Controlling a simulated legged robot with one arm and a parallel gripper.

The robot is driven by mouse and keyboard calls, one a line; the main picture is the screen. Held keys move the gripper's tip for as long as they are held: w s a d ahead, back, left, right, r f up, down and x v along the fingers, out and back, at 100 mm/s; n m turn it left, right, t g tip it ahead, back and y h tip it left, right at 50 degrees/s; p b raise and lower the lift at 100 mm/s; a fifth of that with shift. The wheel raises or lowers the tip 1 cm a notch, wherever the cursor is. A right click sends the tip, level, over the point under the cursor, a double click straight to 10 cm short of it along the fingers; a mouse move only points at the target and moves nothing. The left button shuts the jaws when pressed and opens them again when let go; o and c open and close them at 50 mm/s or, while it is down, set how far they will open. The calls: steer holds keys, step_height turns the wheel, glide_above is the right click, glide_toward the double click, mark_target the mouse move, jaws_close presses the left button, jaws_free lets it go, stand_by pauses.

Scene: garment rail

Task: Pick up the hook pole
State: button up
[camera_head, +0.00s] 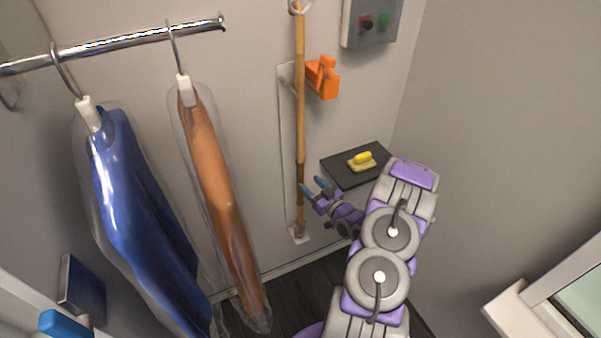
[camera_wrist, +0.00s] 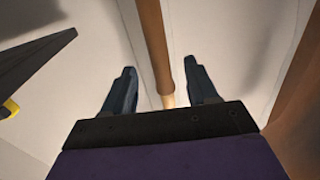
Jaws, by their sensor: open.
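The hook pole (camera_head: 300,120) is a long wooden pole standing upright against the back wall, with a darker grip section low down and its foot at a small white holder (camera_head: 299,234). My gripper (camera_head: 312,187) is open close to the pole's lower part, its blue-grey fingers pointing at it. In the wrist view the pole (camera_wrist: 155,45) runs down between the two open fingers of my gripper (camera_wrist: 158,88). The fingers appear apart from it.
An orange clamp (camera_head: 323,78) is on the wall beside the pole. A dark shelf (camera_head: 345,178) with a yellow brush-like block (camera_head: 361,161) is at the right. A control box (camera_head: 372,22) is above. Bagged blue (camera_head: 140,215) and orange (camera_head: 222,195) garments hang from a rail (camera_head: 110,45) at left.

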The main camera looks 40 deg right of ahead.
mark_target(303, 176)
steer(key=shift+w+d+r+b, duration=0.15)
steer(key=shift+w+b, duration=0.35)
steer(key=shift+w, duration=1.25)
steer(key=shift+w+d+r+b, duration=0.1)
steer(key=shift+w+b, duration=0.4)
steer(key=shift+w, duration=1.2)
jaws_close()
